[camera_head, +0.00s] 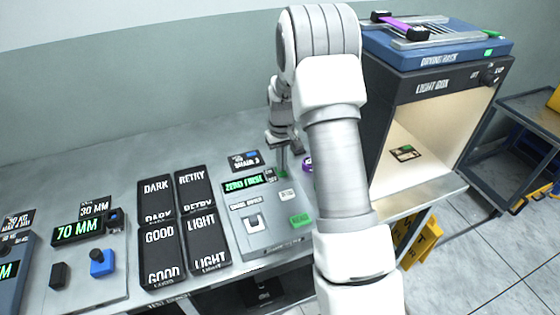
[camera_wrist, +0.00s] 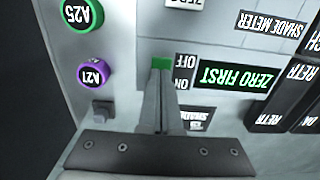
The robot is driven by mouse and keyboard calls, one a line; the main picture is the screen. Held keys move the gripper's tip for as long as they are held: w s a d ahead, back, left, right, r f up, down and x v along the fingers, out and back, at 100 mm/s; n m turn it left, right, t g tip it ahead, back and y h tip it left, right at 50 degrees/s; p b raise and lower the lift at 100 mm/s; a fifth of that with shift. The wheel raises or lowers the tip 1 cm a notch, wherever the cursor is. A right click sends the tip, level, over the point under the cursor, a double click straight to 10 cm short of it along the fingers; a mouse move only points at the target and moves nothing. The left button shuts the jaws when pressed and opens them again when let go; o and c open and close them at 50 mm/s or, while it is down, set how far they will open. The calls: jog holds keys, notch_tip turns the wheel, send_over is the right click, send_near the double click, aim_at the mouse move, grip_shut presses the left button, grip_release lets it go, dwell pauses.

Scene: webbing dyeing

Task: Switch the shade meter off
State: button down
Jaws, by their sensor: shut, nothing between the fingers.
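The shade meter (camera_head: 262,236) is a light grey box on the bench in the head view. Its display (camera_head: 243,184) is lit and reads "ZERO FIRST" in green; it also shows, upside down, in the wrist view (camera_wrist: 228,76). A small green switch (camera_wrist: 161,63) sits beside the OFF and ON labels in the wrist view, level with OFF. My gripper (camera_wrist: 161,76) is shut and empty, its fingertips right at the switch. I cannot tell whether they touch it. In the head view my gripper (camera_head: 283,172) is over the meter's back right corner, and my arm hides the area to its right.
Black label trays (camera_head: 160,238) stand left of the meter. A dark light box (camera_head: 440,88) stands at the right. Round tokens marked A25 (camera_wrist: 82,14) and A21 (camera_wrist: 93,73) lie beside the meter.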

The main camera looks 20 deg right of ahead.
jog(key=shift+s, duration=0.1)
notch_tip(320, 180, up, 14)
jog(key=p, duration=0.2)
dwell(0.5)
jog(key=shift+s+b, duration=0.35)
jog(key=shift+b, duration=0.5)
notch_tip(320, 180, down, 14)
dwell(0.5)
